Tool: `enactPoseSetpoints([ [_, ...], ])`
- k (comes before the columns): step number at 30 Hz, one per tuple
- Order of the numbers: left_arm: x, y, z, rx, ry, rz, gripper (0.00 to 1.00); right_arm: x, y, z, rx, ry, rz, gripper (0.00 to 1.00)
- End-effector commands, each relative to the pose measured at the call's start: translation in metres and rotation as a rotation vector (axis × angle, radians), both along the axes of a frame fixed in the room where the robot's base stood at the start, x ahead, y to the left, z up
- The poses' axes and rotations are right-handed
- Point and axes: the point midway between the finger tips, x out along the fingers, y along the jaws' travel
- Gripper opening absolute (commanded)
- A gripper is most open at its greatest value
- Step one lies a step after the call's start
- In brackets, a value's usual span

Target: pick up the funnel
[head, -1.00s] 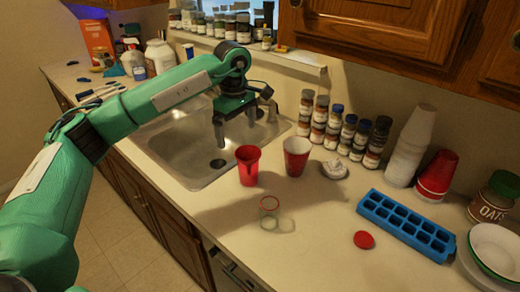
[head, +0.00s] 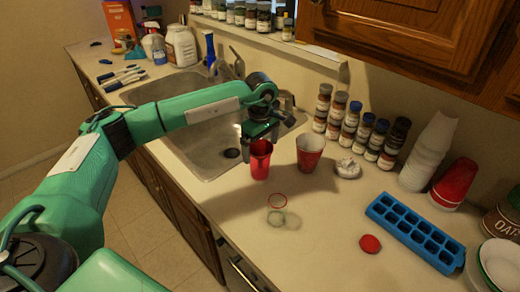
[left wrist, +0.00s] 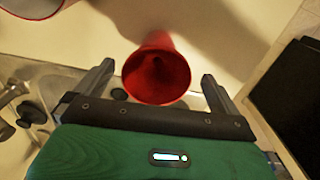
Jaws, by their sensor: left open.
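The red funnel (head: 260,161) stands on the counter near the right edge of the sink, wide mouth up. In the left wrist view the funnel (left wrist: 157,78) shows its round open mouth, with its body tapering away below. My left gripper (head: 260,134) is open and empty, close behind the funnel on the sink side. In the left wrist view its two fingers stand apart, one on each side of the funnel. I cannot tell whether either finger touches it. My right gripper is out of view.
A red-and-white cup (head: 309,153) stands just right of the funnel. A clear red-rimmed glass (head: 278,211) stands in front. Spice jars (head: 350,125), a blue ice tray (head: 414,232) and a red lid (head: 370,244) lie to the right. The sink (head: 205,148) is behind.

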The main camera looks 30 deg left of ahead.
Motion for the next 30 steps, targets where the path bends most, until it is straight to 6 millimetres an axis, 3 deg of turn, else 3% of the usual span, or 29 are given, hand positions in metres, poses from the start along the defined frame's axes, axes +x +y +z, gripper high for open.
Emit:
enactPoseSetpoints([
  [3, 0.002, -0.002, -0.012, 0.000, 0.003, 0.000, 1.00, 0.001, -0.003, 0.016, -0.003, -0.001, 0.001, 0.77],
  [9, 0.002, -0.001, -0.036, 0.000, 0.001, 0.001, 1.00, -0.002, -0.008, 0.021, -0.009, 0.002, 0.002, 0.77],
  [16, 0.003, -0.001, -0.038, 0.000, 0.000, 0.000, 1.00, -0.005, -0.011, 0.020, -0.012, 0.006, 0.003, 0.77],
  [22, 0.003, -0.001, -0.038, 0.000, 0.000, 0.000, 0.63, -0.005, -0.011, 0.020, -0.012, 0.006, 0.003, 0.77],
  [30, 0.003, -0.001, -0.038, 0.000, 0.000, 0.000, 0.63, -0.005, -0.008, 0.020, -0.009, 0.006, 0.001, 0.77],
])
